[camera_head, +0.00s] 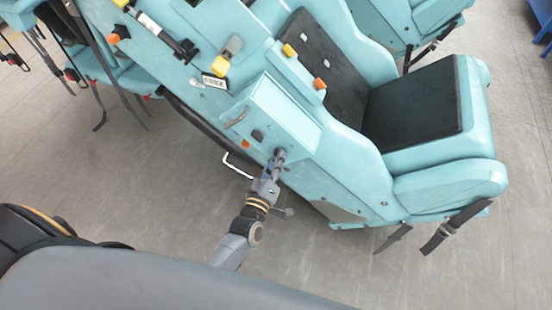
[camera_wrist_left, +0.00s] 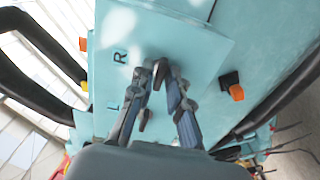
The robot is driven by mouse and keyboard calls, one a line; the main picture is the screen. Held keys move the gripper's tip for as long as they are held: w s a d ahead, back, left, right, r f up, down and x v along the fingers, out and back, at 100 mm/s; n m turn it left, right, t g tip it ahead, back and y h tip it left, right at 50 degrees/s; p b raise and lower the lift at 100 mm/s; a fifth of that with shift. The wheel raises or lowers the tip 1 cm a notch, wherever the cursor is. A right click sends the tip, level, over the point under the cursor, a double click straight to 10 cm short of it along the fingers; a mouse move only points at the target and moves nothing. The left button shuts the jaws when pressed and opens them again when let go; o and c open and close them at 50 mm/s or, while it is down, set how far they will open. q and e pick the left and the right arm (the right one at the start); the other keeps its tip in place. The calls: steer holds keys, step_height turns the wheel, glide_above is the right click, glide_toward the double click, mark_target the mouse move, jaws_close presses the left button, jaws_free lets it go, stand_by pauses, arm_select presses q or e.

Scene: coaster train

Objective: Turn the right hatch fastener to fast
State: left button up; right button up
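A teal box with a hatch panel (camera_head: 295,122) sits on the side of the teal coaster car. In the left wrist view the panel (camera_wrist_left: 190,35) carries a letter R (camera_wrist_left: 120,56). My left gripper (camera_head: 278,155) is at the lower right end of the panel's face. In the left wrist view its fingers (camera_wrist_left: 161,70) slant together, with the tips close to each other around a small dark part, the right hatch fastener (camera_wrist_left: 160,71). The fingertips mostly hide it, so its turned position cannot be read. My right gripper is not in view.
A black-and-orange piece (camera_wrist_left: 232,86) sticks out right of the fingers. A plate reading FREE (camera_head: 214,82) and yellow and orange blocks are higher on the car. A black-cushioned seat (camera_head: 415,105) is at right. The grey floor in front is mostly clear.

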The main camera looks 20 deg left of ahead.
arm_select(q)
steer(key=shift+o, duration=0.4)
steer(key=s, duration=1.2)
steer(key=shift+a, duration=0.15)
steer(key=s+f+m+g+h, duration=0.1)
steer(key=s+f+m+g, duration=0.4)
steer(key=f, duration=0.9)
steer(key=s+f+m+g+h, duration=0.15)
steer(key=s+f+g, duration=0.35)
steer(key=f, duration=0.9)
steer(key=s+a+f+m+g+y, duration=0.1)
steer(key=s+a+f+g, duration=0.1)
steer(key=s+f, duration=0.2)
steer(key=s+a+f+m+g+y, duration=0.1)
steer(key=s+a+f+m+g, duration=0.1)
steer(key=s, duration=0.8)
steer(key=s+a+f+m+g+y, duration=0.1)
steer(key=s+a+f+m+g, duration=0.1)
steer(key=s+f, duration=0.4)
steer(key=shift+s+a+g, duration=0.4)
steer(key=shift+a+g, duration=0.2)
steer(key=shift+a, duration=0.35)
